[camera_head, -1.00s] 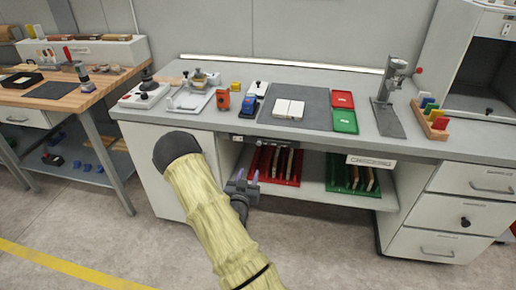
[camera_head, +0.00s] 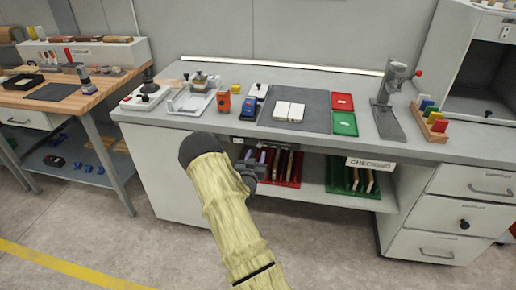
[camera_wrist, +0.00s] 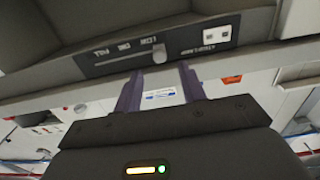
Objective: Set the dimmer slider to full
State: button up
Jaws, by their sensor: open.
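The dimmer panel (camera_wrist: 140,55) is a dark strip under the bench's front edge, seen upside down in the wrist view. Its pale slider knob (camera_wrist: 159,53) sits at the right end of the slot there. Small upside-down lettering runs along the slot, with what looks like FULL toward the left end. My gripper (camera_wrist: 160,70) is open and empty, its two purple fingers pointing at the panel, one on each side of the knob in the picture. I cannot tell whether they touch it. In the head view my gripper (camera_head: 257,156) is just below the bench edge.
The grey workbench (camera_head: 225,122) overhangs a shelf with a red rack (camera_head: 290,181) and a green rack (camera_head: 347,189). Drawers (camera_head: 450,215) stand at the right. The floor in front is clear.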

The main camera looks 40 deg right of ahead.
aim_at(259, 146)
jog(key=shift+x, duration=2.75)
jog(key=shift+c, duration=0.2)
grip_shut()
